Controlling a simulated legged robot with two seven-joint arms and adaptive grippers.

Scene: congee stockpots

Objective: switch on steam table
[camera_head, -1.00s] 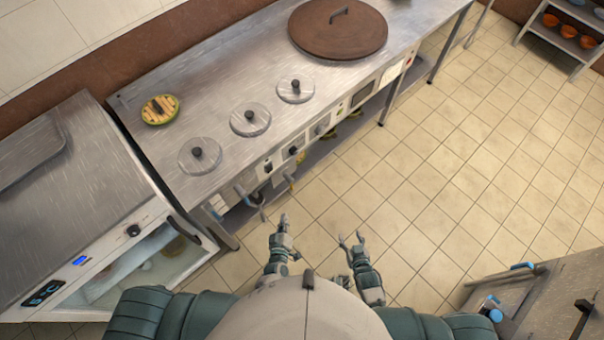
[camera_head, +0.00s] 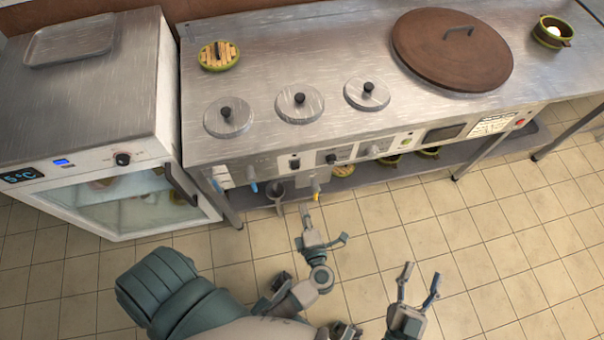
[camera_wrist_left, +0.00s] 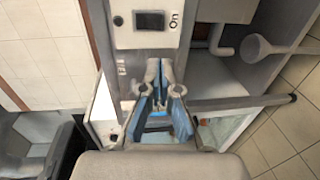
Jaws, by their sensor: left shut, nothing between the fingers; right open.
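The steam table (camera_head: 255,139) is a steel counter with three round knobbed lids, (camera_head: 299,103) being the middle one. Its front panel (camera_head: 312,160) carries dark knobs and a small dark switch (camera_head: 295,163). In the left wrist view a dark rectangular switch (camera_wrist_left: 150,20) sits on a pale panel beside an "ON" label (camera_wrist_left: 174,20). My left gripper (camera_head: 318,232) is shut and empty, in front of and below the panel; its fingers also show in the left wrist view (camera_wrist_left: 167,68), apart from the switch. My right gripper (camera_head: 421,274) is open and empty over the floor, farther right.
A glass-front fridge (camera_head: 110,165) stands left of the steam table. Taps with blue (camera_head: 254,187) and yellow (camera_head: 316,190) handles hang under the panel. A large brown lid (camera_head: 440,60) lies on the counter's right part. The tiled floor (camera_head: 510,250) at right is clear.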

